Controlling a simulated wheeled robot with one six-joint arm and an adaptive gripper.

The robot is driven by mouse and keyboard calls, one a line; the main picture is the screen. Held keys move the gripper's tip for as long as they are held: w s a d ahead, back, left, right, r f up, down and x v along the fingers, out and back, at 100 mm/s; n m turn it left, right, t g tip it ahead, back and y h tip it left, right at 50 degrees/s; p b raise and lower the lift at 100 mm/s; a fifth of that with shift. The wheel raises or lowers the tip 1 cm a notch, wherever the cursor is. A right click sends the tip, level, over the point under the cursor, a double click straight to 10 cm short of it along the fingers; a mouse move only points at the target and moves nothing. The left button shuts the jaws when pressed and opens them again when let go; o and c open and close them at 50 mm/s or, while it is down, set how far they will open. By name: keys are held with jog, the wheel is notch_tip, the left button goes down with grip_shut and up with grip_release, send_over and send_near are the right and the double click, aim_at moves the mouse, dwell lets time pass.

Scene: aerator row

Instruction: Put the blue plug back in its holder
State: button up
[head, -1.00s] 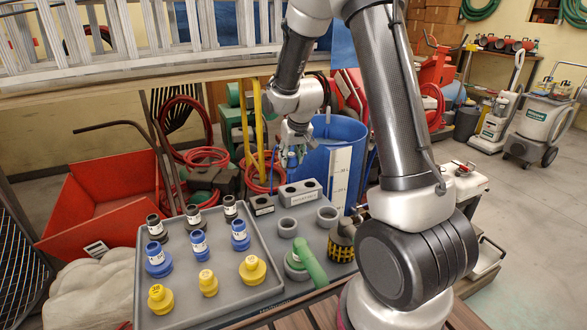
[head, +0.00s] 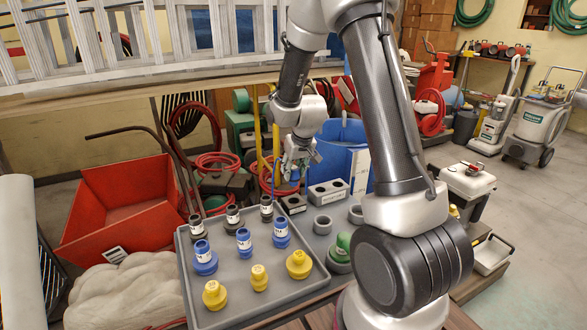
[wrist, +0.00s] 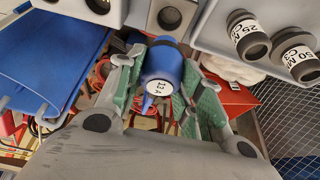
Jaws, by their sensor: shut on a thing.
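My gripper (head: 298,168) hangs above the back right corner of the grey tray (head: 213,315). In the wrist view my gripper (wrist: 162,95) has its green fingers shut on a blue plug (wrist: 162,65) with a white label that seems to read "13 A". The plug is held clear of the surfaces below. Two grey holder blocks stand beside the tray: a small one (head: 292,204) under my gripper and a longer one with two holes (head: 328,193). A block with a dark round hole (wrist: 172,14) shows beyond the plug. I cannot tell which holder is the plug's.
Several black, blue and yellow fittings stand on the tray, such as a blue one (head: 244,243) and a yellow one (head: 299,265). Grey rings (head: 322,225) and a green part (head: 342,247) lie right of it. A blue tub (head: 343,165) stands behind.

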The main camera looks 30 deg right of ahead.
aim_at(293, 180)
jog(key=shift+f, duration=2.15)
jog(key=shift+f, duration=2.2)
jog(key=o, duration=1.2)
jog(key=v, duration=1.2)
jog(key=s+g, duration=0.3)
jog(key=s, duration=0.5)
jog(key=s+a+r+t, duration=0.1)
jog(key=s+r+t, duration=0.1)
jog(key=s+r, duration=1.7)
jog(key=shift+s+r+t, duration=0.3)
jog(key=shift+s+t, duration=0.1)
